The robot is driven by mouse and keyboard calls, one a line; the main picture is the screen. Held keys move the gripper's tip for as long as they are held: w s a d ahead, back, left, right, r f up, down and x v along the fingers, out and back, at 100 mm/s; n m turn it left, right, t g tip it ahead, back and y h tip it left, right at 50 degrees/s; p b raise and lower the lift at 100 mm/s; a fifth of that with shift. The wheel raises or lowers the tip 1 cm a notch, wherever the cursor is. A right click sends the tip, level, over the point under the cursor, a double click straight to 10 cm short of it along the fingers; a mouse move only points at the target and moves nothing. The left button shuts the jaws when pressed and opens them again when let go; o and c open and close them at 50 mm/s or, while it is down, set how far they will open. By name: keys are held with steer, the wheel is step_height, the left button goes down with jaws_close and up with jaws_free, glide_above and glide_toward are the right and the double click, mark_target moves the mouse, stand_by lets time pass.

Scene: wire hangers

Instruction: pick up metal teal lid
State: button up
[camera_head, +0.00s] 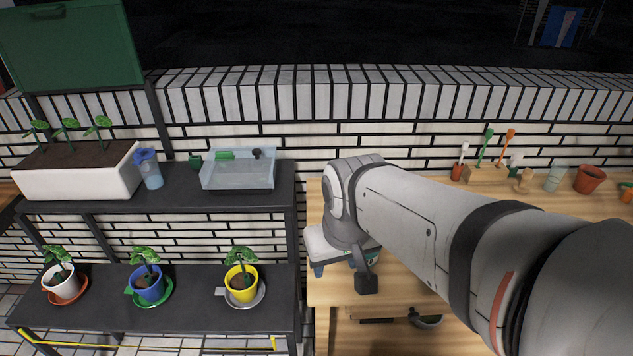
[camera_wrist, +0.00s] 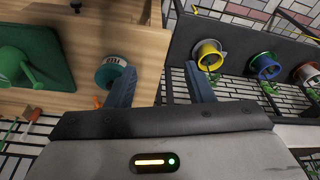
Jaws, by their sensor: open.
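My gripper (camera_wrist: 160,84) is open, with its two blue fingers apart over the wooden table and nothing held between them. In the wrist view, a round teal can-like object (camera_wrist: 113,72) with a white label and dark marks sits on the table beside the left finger, which partly covers it. I cannot tell whether its teal end is a separate lid. In the head view, my gripper (camera_head: 340,262) hangs low over the table's left edge, and the arm and wrist hide most of the tabletop there.
A green watering can (camera_wrist: 38,72) stands on a dark green surface left of the can. The wooden table (camera_head: 440,196) holds tools and an orange-brown pot (camera_head: 590,179) at the right. A black shelf (camera_head: 215,318) with potted plants stands left of the table, across a gap.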

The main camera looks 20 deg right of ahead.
steer(key=o, duration=0.6)
steer(key=w+d+f, duration=0.4)
steer(key=w+d, duration=0.3)
steer(key=w, duration=0.3)
steer(key=shift+w+d+b, duration=0.2)
steer(key=shift+b, duration=0.25)
steer(key=o, duration=0.5)
steer(key=shift+m, duration=0.4)
steer(key=w+d+f, duration=0.1)
steer(key=w+d, duration=0.1)
steer(key=w+d+f, duration=0.4)
steer(key=d, duration=0.1)
steer(key=shift+w, duration=0.1)
steer(key=shift+t, duration=0.3)
steer(key=shift+d+x, duration=0.2)
steer(key=shift+x, duration=1.9)
steer(key=shift+d+x, duration=0.2)
steer(key=shift+x, duration=1.9)
